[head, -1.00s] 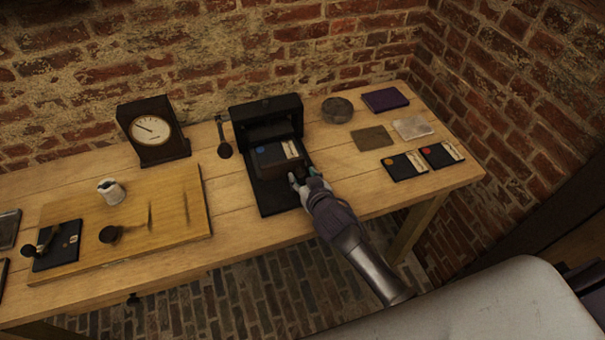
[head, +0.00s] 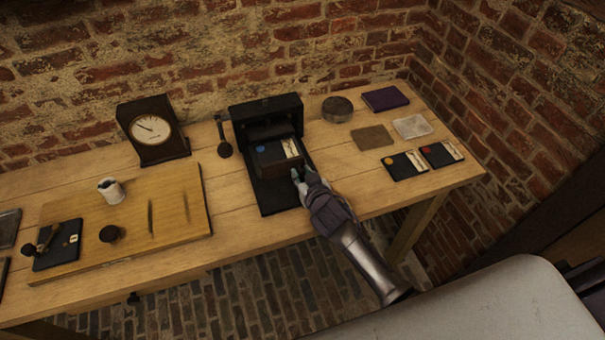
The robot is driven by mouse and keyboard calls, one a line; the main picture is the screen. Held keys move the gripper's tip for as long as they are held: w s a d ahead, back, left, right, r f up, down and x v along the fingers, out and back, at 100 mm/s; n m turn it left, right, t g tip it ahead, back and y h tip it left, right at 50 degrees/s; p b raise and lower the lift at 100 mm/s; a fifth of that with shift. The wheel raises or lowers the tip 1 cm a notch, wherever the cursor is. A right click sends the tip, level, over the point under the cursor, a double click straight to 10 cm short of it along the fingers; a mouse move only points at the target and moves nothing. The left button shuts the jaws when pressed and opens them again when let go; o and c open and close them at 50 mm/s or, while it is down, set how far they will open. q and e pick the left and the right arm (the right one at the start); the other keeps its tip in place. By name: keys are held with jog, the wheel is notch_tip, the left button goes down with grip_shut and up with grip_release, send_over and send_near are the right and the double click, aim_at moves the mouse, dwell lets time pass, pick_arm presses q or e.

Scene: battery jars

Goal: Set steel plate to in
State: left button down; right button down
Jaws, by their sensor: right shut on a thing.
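A dark block (head: 275,153) with a blue dot and a cream label sits in the black stand (head: 278,199), partly under its upper housing. My right gripper (head: 298,174) is at the front right of this block, shut on its front handle. The fingers hide most of the handle. A light grey metal-looking plate (head: 412,126) lies flat on the table at the right, apart from the gripper. I cannot tell whether this plate or the sliding block is the steel plate named. My left gripper is not in view.
Two dark cards (head: 404,165) with red and orange dots, a brown plate (head: 372,138), a purple book (head: 385,99) and a round tin (head: 337,109) lie right of the stand. A clock (head: 153,130) and a wooden board (head: 175,220) are at left.

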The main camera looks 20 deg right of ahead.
aim_at(298, 164)
jog(key=w+b, duration=0.1)
jog(key=w, duration=0.3)
jog(key=shift+w+a+f, duration=0.1)
jog(key=shift+w, duration=0.15)
jog(key=c, duration=1)
grip_release()
jog(key=shift+o, duration=0.2)
jog(key=shift+s, duration=0.15)
jog(key=v, duration=1.2)
